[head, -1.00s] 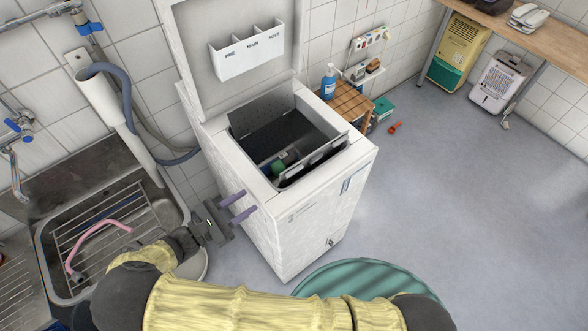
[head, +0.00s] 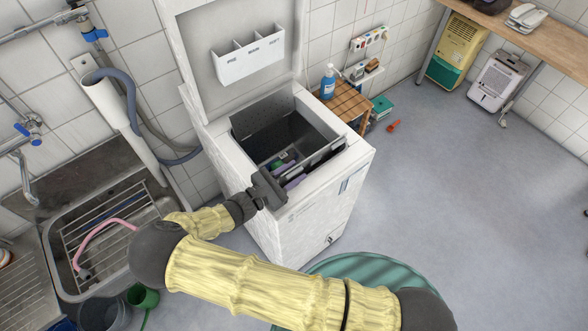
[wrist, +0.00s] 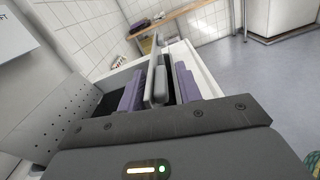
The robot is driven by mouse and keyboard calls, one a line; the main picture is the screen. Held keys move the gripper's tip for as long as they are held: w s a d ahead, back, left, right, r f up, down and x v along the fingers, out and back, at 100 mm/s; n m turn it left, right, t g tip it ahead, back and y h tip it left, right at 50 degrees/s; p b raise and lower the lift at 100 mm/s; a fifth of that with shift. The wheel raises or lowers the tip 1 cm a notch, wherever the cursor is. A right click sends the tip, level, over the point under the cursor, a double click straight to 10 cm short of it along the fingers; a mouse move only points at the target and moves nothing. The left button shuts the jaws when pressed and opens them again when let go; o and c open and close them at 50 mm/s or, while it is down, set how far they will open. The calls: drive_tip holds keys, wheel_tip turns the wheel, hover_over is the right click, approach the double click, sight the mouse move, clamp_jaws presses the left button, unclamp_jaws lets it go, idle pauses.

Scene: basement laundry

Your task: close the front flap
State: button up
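The top-loading washer (head: 330,205) has its lid up and its drum opening exposed. The front flap (head: 322,160) is a grey metal panel, standing raised along the front side of the opening. My gripper (head: 288,173) is at the left end of this flap, coming in over the washer's front left edge. In the wrist view, the purple fingers (wrist: 159,88) are apart, one on each side of the flap (wrist: 157,82). A dark gap shows beside the right finger; contact on the left is unclear. The rear flap (head: 262,113) also stands up, and its perforated face shows in the wrist view (wrist: 90,105).
The raised lid (head: 185,45) with its dispenser tray (head: 248,55) rises behind the opening. A sink (head: 115,240) is at the left. A wooden stool (head: 348,103) with a blue bottle stands behind right. A green round basket (head: 365,275) is in front.

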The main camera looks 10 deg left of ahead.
drive_tip(key=shift+w+d, duration=0.25)
drive_tip(key=shift+w, duration=0.05)
drive_tip(key=shift+f, duration=0.1)
clamp_jaws()
